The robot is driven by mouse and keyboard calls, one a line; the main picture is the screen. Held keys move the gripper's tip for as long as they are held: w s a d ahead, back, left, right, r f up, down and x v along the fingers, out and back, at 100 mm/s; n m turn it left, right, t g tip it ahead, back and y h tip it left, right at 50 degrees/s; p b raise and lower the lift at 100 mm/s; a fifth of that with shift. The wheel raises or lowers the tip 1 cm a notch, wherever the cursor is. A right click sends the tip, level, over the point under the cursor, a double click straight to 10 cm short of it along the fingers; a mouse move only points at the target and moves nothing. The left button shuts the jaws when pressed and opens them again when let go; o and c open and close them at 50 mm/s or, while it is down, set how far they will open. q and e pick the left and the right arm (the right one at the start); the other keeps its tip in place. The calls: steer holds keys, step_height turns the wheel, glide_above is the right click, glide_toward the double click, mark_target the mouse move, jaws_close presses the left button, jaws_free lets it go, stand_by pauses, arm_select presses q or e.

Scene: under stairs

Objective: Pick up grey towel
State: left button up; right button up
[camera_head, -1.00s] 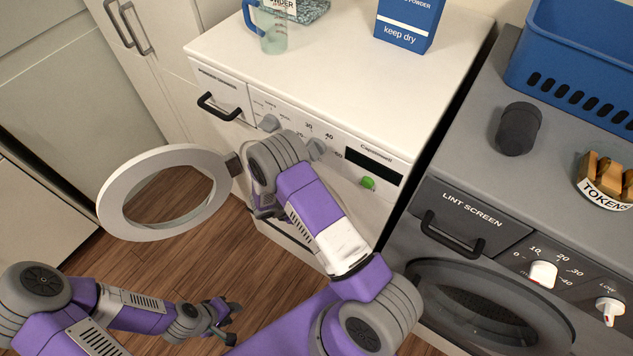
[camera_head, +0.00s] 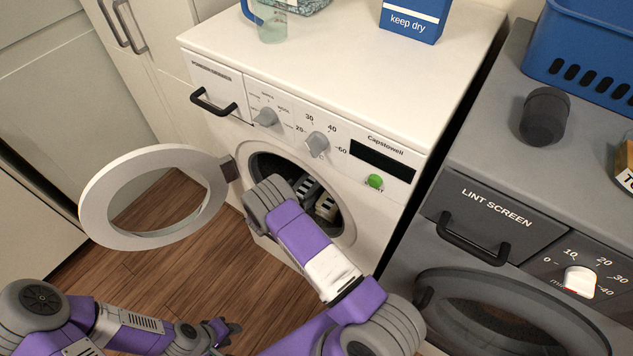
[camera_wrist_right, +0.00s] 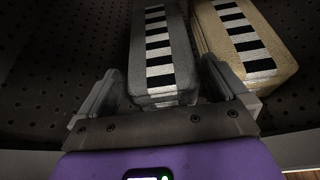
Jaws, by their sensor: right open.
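The grey towel (camera_wrist_right: 162,50), with a black-and-white checked stripe, lies in the drum of the white washing machine. In the head view part of it (camera_head: 305,188) shows through the round door opening. My right gripper (camera_wrist_right: 162,72) is open inside the drum, with one finger on each side of the towel's near end. I cannot tell whether the fingers touch it. In the head view my right wrist hides these fingers. My left gripper (camera_head: 222,329) is low over the floor, away from the machine; its jaw gap is unclear.
A beige towel (camera_wrist_right: 245,40) with a similar stripe lies close to the right of the grey one; its end shows in the head view (camera_head: 325,208). The white machine's round door (camera_head: 100,205) stands open to the left. A grey dryer (camera_head: 450,185) stands at the right.

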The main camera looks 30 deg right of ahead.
mark_target(304, 188)
steer(key=b+x, duration=0.1)
steer(key=x, duration=0.4)
steer(key=shift+b, duration=0.35)
steer(key=c, duration=0.8)
step_height(304, 188, up, 10)
steer(key=p, duration=0.4)
steer(key=shift+c, duration=0.2)
steer(key=o, duration=0.6)
steer(key=c, duration=1.1)
